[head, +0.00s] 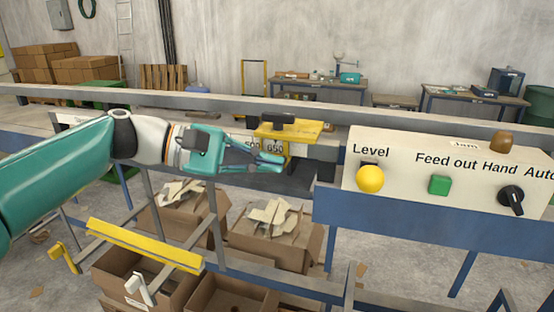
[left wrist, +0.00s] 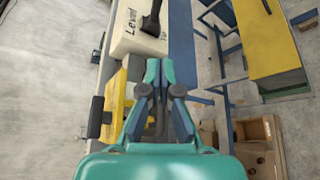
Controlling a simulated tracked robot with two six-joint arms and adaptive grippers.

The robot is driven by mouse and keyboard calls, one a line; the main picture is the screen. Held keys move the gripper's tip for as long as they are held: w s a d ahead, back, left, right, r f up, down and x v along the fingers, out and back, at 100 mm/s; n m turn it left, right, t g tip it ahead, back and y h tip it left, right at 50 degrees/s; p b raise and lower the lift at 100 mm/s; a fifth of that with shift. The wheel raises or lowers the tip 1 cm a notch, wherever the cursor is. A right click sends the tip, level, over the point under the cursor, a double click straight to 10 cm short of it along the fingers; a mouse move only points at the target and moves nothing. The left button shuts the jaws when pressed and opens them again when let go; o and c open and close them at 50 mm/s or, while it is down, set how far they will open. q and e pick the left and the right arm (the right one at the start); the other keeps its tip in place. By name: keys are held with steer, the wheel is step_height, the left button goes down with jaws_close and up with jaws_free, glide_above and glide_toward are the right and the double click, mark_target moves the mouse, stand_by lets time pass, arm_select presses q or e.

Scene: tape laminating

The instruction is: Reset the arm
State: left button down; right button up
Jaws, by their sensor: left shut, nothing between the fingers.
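My left arm reaches in from the left in the head view. My left gripper (head: 278,163) is shut and empty, in front of the yellow tape unit (head: 300,132) on the rail. In the left wrist view my left gripper (left wrist: 158,72) shows its teal fingertips together, pointing toward the control box (left wrist: 133,40) marked "Level". In the head view the control box (head: 400,165) stands to the right of the gripper, apart from it. It carries a yellow ball knob (head: 370,179), a green button (head: 440,185) and a black switch (head: 512,198). My right gripper is not in view.
A grey rail (head: 210,100) runs across behind the gripper. A yellow bar (head: 145,245) lies on the lower frame at the left. Open cardboard boxes (head: 275,238) with scraps stand below. Workbenches (head: 320,82) stand by the back wall.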

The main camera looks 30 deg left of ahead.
arm_select(q)
steer(key=w+d+f+g+y, duration=0.1)
steer(key=w+f+g+y, duration=0.15)
steer(key=f, duration=1.55)
steer(key=w+d+f+g+y, duration=0.1)
steer(key=w+f+g+y, duration=0.15)
steer(key=f, duration=1.45)
steer(key=s+d+f+m+g+y, duration=0.15)
steer(key=s+f, duration=0.25)
steer(key=f, duration=0.5)
steer(key=s+d+f+m+y, duration=0.1)
steer(key=s+d+f+m, duration=0.2)
steer(key=f, duration=0.5)
steer(key=s+d+f+m, duration=0.2)
steer(key=s+f+m, duration=0.1)
steer(key=s+f, duration=0.2)
steer(key=s+d+f+m+g, duration=0.1)
steer(key=s+d+f+m, duration=0.2)
steer(key=s, duration=0.6)
steer(key=shift+d+f+m, duration=0.15)
steer(key=shift+f+m, duration=0.2)
steer(key=shift+f, duration=0.5)
steer(key=shift+g+y, duration=0.25)
